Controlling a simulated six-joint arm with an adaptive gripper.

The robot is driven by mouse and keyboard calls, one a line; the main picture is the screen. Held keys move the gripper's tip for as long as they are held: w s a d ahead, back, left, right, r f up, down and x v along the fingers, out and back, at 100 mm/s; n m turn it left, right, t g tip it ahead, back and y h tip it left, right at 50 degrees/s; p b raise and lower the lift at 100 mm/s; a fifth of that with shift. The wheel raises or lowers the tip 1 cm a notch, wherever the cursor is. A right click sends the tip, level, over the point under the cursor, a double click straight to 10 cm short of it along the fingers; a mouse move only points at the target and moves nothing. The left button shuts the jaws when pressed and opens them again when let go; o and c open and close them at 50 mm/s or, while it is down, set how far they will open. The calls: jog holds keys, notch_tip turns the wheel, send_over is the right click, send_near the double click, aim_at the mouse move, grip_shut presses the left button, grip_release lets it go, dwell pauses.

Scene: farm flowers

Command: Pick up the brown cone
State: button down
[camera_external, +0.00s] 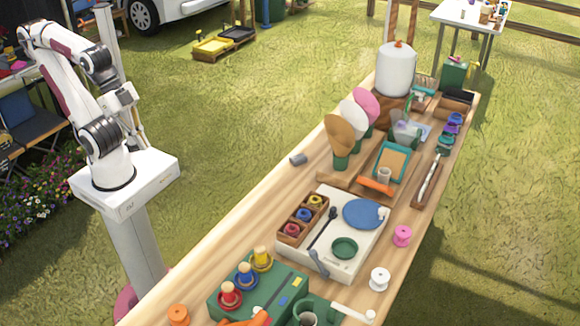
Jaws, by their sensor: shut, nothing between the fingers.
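The brown cone (340,134) stands upright, wide end up, in a small green holder (341,162) near the left edge of the long wooden table. It is nearest the camera in a row with a white cone (353,115) and a pink cone (367,103), both partly overlapped in this view. My gripper (137,136) hangs beside my folded arm at the left, off the table and far from the cones. It is shut and empty; its fingers look small.
A wooden tray (342,183) with a teal-framed item (390,162) lies beside the cones. A grey cylinder (298,159) lies near the table's left edge. A white tank (396,70) stands behind the cones.

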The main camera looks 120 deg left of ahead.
dwell(0.3)
jog(key=c, duration=2.2)
grip_release()
jog(key=shift+a, duration=0.1)
